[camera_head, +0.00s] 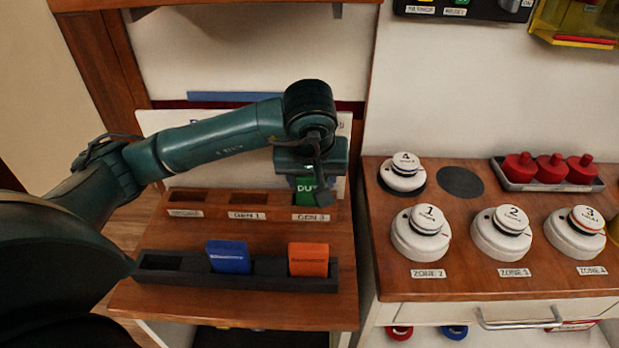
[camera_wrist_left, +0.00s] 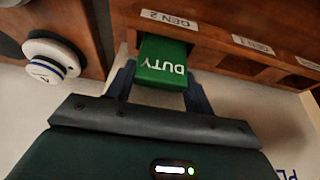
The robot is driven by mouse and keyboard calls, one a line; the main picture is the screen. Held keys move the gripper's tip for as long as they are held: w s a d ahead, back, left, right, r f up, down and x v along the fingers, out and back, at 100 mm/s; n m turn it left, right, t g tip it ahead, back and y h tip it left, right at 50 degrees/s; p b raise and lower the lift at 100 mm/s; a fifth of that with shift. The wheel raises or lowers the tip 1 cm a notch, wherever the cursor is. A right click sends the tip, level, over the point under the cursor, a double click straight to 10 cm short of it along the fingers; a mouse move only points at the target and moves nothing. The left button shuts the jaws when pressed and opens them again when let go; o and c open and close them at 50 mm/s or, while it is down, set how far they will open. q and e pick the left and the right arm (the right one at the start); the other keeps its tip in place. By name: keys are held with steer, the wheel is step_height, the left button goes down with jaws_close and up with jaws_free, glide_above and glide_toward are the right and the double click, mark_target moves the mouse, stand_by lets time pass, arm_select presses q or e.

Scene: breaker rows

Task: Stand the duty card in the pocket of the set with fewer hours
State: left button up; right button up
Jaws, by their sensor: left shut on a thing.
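The green duty card (camera_head: 306,198), marked DUTY, is upright at the right-hand pocket of the wooden rack (camera_head: 250,203), whose label reads GEN 2. My left gripper (camera_head: 312,180) is above this pocket, shut on the card. In the left wrist view the card (camera_wrist_left: 162,62) sits between the two fingers (camera_wrist_left: 160,88), its far end at the GEN 2 pocket. How deep it sits in the pocket is hidden. The middle pocket, labelled GEN 1 (camera_wrist_left: 253,44), looks empty, as does the left one, whose label is unreadable. A white board (camera_head: 158,122) behind is mostly covered by my arm. My right gripper is not in view.
A dark tray (camera_head: 160,272) in front of the rack holds a blue card (camera_head: 228,257) and an orange card (camera_head: 308,259). On the right counter stand several numbered white round units (camera_head: 420,235) and a grey tray with red pieces (camera_head: 520,185).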

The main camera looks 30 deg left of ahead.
arm_select(q)
steer(key=shift+s+d, duration=0.1)
steer(key=shift+s, duration=0.05)
steer(key=o, duration=1)
steer(key=shift+f, duration=0.1)
steer(key=shift+c, duration=0.2)
steer(key=shift+r, duration=0.55)
steer(key=p+v, duration=0.1)
steer(key=v, duration=1)
steer(key=shift+s+p, duration=0.2)
steer(key=shift+p, duration=0.1)
steer(key=shift+s, duration=0.1)
